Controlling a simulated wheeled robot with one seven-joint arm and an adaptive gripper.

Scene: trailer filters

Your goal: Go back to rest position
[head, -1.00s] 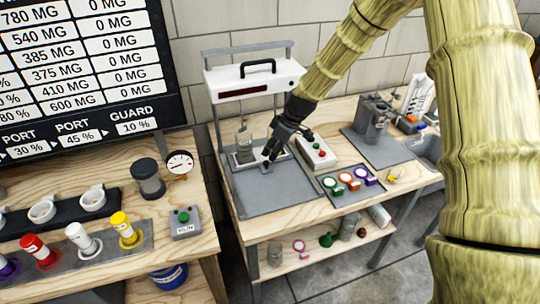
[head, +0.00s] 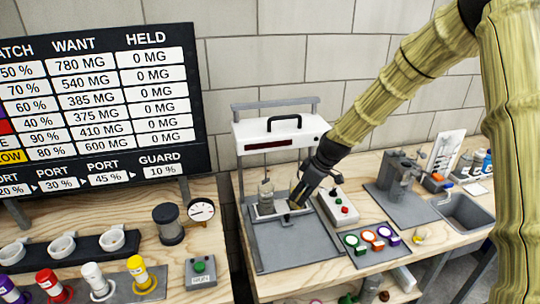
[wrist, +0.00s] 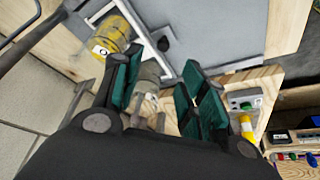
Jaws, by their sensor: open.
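My gripper (head: 298,203) is low over the front of the white bench device (head: 262,134), at its tray (head: 262,211). A clear jar (head: 266,196) stands in the tray just left of the fingers. In the wrist view my gripper (wrist: 160,90) has its green-padded fingers apart. A pale, cylindrical thing (wrist: 149,74) shows between them; I cannot tell whether it touches a finger. A yellow-banded jar (wrist: 110,34) is beside the left finger. The arm is bent and reaches down from the upper right.
A box with red and green buttons (head: 338,207) stands close right of the gripper. In front lies a panel of coloured round pieces (head: 370,241). A grey fixture (head: 400,178) and a sink (head: 464,212) are further right. The left bench holds a dial gauge (head: 202,210) and coloured cylinders.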

